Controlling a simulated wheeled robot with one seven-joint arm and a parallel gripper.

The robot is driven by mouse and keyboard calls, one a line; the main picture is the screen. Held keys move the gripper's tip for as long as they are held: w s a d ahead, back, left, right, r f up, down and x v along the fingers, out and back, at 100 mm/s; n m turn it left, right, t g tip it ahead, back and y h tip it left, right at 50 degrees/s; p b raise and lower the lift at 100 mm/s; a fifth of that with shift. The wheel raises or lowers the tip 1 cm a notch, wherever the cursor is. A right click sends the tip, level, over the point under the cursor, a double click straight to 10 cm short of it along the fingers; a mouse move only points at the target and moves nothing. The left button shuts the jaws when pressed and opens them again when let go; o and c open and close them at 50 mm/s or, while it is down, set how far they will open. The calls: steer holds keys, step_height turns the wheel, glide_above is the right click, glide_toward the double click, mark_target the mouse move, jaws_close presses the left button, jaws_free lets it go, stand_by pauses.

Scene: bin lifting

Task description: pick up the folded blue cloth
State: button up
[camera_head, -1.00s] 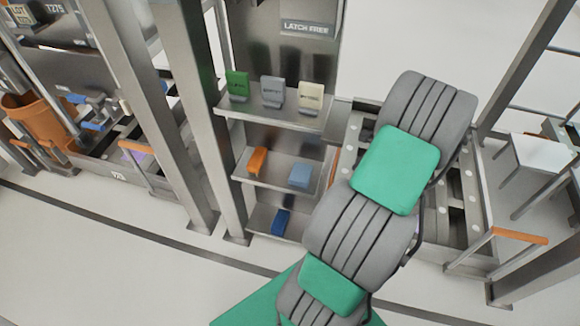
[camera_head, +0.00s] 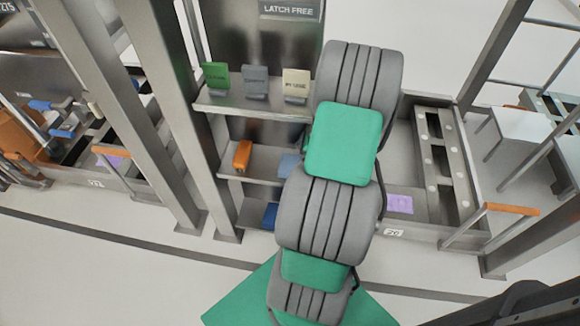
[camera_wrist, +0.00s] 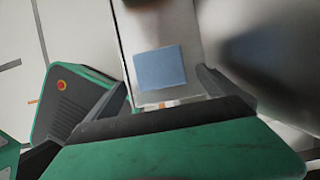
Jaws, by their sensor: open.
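The light blue folded cloth (camera_head: 290,165) lies on the middle shelf in the head view, partly hidden behind my arm. In the wrist view a flat light blue square (camera_wrist: 160,67), which looks like the same cloth, lies on a pale grey shelf surface. My gripper (camera_wrist: 163,82) is open, with its dark fingers to the left and right of the lower part of the cloth in the picture. No contact is visible, and the gap to the cloth cannot be told. The head view does not show my fingertips.
An orange item (camera_head: 242,154) sits left of the cloth on the same shelf (camera_head: 240,174). A darker blue item (camera_head: 270,215) is on the shelf below. Green (camera_head: 216,75), grey (camera_head: 255,82) and cream (camera_head: 296,84) items stand above. Metal posts (camera_head: 160,120) flank the shelves on the left.

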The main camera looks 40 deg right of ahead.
steer(key=b+x, duration=0.1)
steer(key=x, duration=0.3)
steer(key=c, duration=1.3)
steer(key=shift+r, duration=0.1)
steer(key=shift+d+r+p, duration=0.1)
steer(key=shift+r+p, duration=0.3)
steer(key=shift+r, duration=0.15)
steer(key=shift+s+d+r, duration=0.15)
steer(key=shift+s+r, duration=0.1)
steer(key=shift+r, duration=0.05)
steer(key=s+d, duration=0.3)
steer(key=s, duration=0.1)
steer(key=s+d+p, duration=0.1)
steer(key=s+d, duration=0.3)
steer(key=s, duration=0.1)
steer(key=s+d+p, duration=0.1)
steer(key=s+d, duration=0.2)
steer(key=s, duration=0.2)
steer(key=shift+d+f, duration=0.15)
steer(key=shift+d, duration=0.15)
